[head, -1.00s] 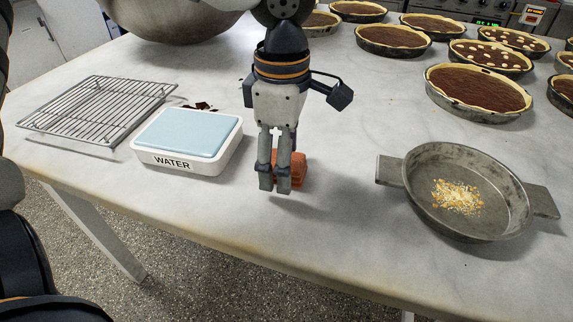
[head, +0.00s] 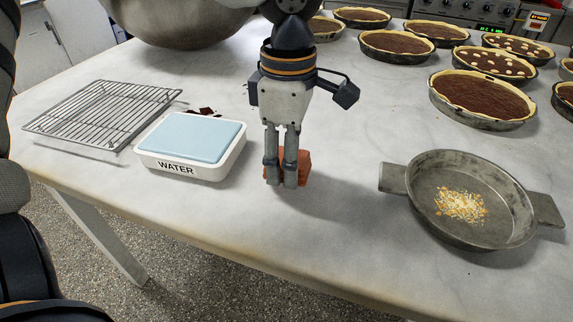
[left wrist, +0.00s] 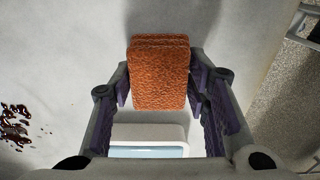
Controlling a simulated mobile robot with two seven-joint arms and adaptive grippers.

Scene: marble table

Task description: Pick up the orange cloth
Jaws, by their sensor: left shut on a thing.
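The orange cloth (head: 304,168) looks like a thick folded block with a rough, towel-like surface. In the head view it is partly hidden behind the fingers of my left gripper (head: 281,180). In the left wrist view the cloth (left wrist: 160,75) sits between the two fingers of the left gripper (left wrist: 160,90), with a finger against each side. The left gripper points down and is shut on the cloth, close to the marble table (head: 330,240). I cannot tell if the cloth touches the table. My right gripper is not in view.
A white box marked WATER with a pale blue top (head: 190,140) stands left of the gripper. A wire rack (head: 100,115) lies farther left. A round pan with crumbs (head: 450,195) stands on the right. Several chocolate tarts (head: 480,95) and a large bowl (head: 185,22) are behind. Dark spill (left wrist: 14,125) lies nearby.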

